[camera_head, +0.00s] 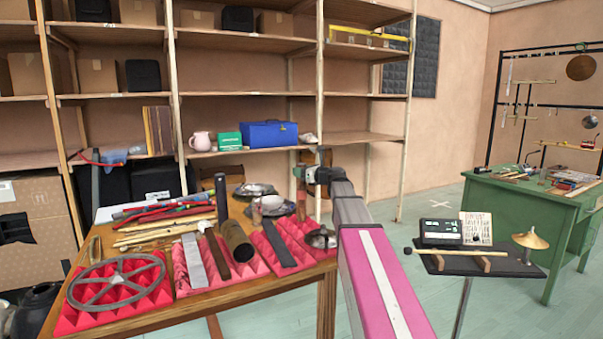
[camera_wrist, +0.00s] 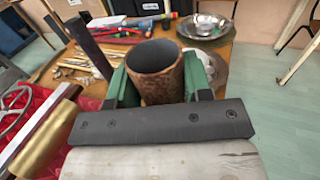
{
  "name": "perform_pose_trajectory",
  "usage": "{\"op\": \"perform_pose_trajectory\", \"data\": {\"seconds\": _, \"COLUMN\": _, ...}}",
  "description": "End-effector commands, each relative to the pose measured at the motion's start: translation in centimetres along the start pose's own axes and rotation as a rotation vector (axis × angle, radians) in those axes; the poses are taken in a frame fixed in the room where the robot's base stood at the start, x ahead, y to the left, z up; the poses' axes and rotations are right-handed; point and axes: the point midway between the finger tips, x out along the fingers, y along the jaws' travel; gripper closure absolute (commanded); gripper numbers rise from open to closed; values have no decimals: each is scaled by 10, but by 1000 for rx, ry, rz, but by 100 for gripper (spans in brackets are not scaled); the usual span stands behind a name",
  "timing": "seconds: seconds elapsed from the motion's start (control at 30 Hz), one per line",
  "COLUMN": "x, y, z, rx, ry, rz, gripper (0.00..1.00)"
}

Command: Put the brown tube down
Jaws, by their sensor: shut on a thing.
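The brown tube (camera_wrist: 157,84) stands roughly upright in the wrist view, with its open dark mouth facing up. It has a mottled rusty-brown side. My gripper (camera_wrist: 156,88) has its green fingers shut on either side of it. In the head view my gripper (camera_head: 318,176) is at the table's right far side, beside the metal bowls. The tube's lower end is hidden, so I cannot tell whether it touches the table. The wooden table (camera_head: 312,277) is below and to the left.
Metal bowls (camera_head: 272,205) stand close by. An upright dark bar (camera_head: 221,200), sticks, a wheel (camera_head: 115,280) and a lying tube (camera_head: 237,240) crowd the table and its red foam pads. A small dark stand (camera_head: 450,264) and a green table (camera_head: 545,215) are at right, with open floor between.

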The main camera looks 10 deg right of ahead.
Motion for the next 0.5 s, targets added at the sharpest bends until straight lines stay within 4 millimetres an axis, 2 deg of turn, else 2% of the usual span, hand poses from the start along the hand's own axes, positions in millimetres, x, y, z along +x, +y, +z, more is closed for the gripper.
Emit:
{"op": "perform_pose_trajectory", "data": {"seconds": 0.33, "x": 0, "y": 0, "z": -3, "rx": 0, "ry": -1, "rz": -1, "gripper": 100}}
{"op": "perform_pose_trajectory", "data": {"seconds": 0.37, "x": 0, "y": 0, "z": -3, "rx": -1, "ry": 0, "rz": 0, "gripper": 48}}
{"op": "perform_pose_trajectory", "data": {"seconds": 0.4, "x": 0, "y": 0, "z": -3, "rx": -1, "ry": 0, "rz": 0, "gripper": 35}}
{"op": "perform_pose_trajectory", "data": {"seconds": 0.43, "x": 0, "y": 0, "z": -3, "rx": -1, "ry": 0, "rz": 0, "gripper": 29}}
{"op": "perform_pose_trajectory", "data": {"seconds": 0.5, "x": 0, "y": 0, "z": -3, "rx": -1, "ry": 0, "rz": 0, "gripper": 29}}
